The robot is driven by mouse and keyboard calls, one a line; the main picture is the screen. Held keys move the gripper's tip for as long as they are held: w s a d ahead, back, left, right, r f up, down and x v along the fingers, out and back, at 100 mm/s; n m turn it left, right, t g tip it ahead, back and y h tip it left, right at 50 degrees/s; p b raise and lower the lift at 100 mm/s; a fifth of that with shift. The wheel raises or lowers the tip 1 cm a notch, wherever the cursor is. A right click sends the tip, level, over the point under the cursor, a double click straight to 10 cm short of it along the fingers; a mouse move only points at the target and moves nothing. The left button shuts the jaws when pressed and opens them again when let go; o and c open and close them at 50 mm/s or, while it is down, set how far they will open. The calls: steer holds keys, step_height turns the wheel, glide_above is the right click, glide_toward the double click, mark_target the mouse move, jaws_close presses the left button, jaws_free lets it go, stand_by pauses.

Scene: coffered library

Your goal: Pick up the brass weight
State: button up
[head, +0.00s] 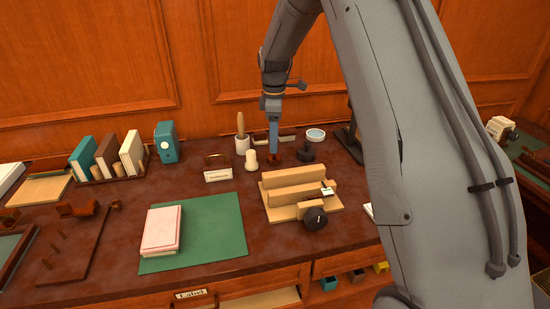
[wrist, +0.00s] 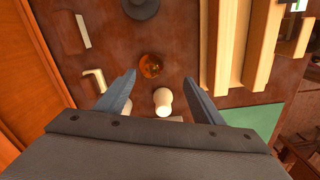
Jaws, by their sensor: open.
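A small shiny amber-brown round piece, which looks like the brass weight (wrist: 151,66), stands on the dark red-brown desktop. In the head view the brass weight (head: 273,161) shows only partly, just below my gripper (head: 273,148). In the wrist view my gripper (wrist: 160,77) is open, with its two blue-grey fingers spread apart. The weight lies just beyond the fingertips, nearer the left one, with nothing held. A cream knobbed piece (wrist: 163,101) shows between the fingers; in the head view this cream piece (head: 252,161) stands just left of the weight.
A dark round piece (head: 305,153) stands close right of the weight. A light wooden block device (head: 300,190) is in front. The green mat (head: 220,235) carries a pink-edged book (head: 161,230).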

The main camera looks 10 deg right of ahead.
steer(key=shift+w+f+n, duration=0.15)
steer(key=shift+w+n, duration=0.25)
steer(key=shift+w, duration=0.2)
steer(key=shift+w+f, duration=0.1)
steer(key=shift+f, duration=0.1)
steer(key=shift+w+d+f+p, duration=0.15)
steer(key=shift+f+p, duration=0.75)
steer(key=shift+f, duration=0.95)
steer(key=shift+w+d+f+p, duration=0.1)
steer(key=shift+f+p, duration=0.75)
steer(key=shift+f, duration=0.95)
steer(key=c, duration=1.5)
